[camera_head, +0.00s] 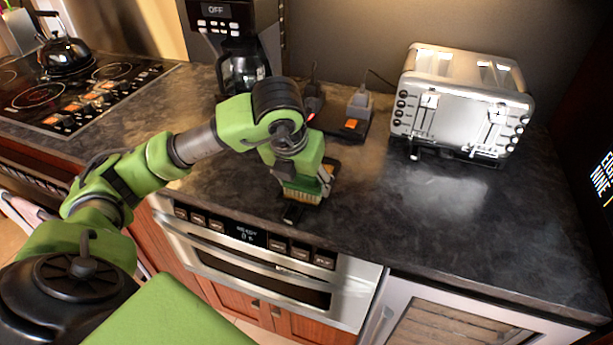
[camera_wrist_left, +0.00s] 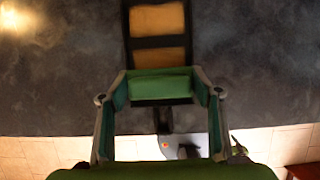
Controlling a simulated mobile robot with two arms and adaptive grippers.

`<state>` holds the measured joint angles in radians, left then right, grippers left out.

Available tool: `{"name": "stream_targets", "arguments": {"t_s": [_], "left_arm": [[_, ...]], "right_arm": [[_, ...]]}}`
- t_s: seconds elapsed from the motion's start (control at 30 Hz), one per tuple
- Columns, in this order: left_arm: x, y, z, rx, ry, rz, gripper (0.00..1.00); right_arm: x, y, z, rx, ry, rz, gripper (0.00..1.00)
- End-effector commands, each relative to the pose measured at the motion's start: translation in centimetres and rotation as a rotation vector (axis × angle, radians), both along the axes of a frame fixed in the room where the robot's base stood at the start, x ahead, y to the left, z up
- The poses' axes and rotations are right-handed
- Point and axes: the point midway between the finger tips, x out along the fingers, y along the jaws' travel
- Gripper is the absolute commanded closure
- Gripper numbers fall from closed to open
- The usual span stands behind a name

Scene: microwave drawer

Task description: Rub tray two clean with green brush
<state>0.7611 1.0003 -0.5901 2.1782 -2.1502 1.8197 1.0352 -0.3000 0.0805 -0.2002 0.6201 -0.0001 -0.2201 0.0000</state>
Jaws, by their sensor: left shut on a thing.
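My left gripper (camera_head: 305,186) is shut on the green brush, whose bristles (camera_head: 301,196) point down at the counter's front edge. In the left wrist view the brush shows as a green block (camera_wrist_left: 160,86) between the two fingers of the gripper (camera_wrist_left: 160,98). A narrow black tray with brown-orange panels (camera_wrist_left: 158,20) lies under and beyond the brush. In the head view only its orange far part (camera_head: 330,166) and black near end (camera_head: 292,214) show; the gripper hides the middle. I cannot tell whether the bristles touch it. No number shows on the tray. My right gripper is out of view.
A second dark tray (camera_head: 352,125) with grey objects lies behind. A silver toaster (camera_head: 461,100) stands to the right, a coffee maker (camera_head: 240,55) behind, and a stovetop (camera_head: 70,95) with a kettle (camera_head: 64,54) at left. The front right counter (camera_head: 470,220) is clear.

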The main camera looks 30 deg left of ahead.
Motion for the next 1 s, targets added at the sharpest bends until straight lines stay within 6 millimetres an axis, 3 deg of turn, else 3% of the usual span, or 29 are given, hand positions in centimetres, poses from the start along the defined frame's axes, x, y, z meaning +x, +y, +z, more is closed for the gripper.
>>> {"name": "stream_targets", "arguments": {"t_s": [0.43, 1.0], "left_arm": [[-0.4, -0.1, -0.1, 0.0, 0.001, 0.001, 0.69], [2.5, 0.6, -0.2, 0.0, 0.001, 0.001, 0.69]], "right_arm": [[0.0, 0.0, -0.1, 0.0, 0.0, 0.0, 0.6], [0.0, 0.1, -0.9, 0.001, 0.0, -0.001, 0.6]]}}
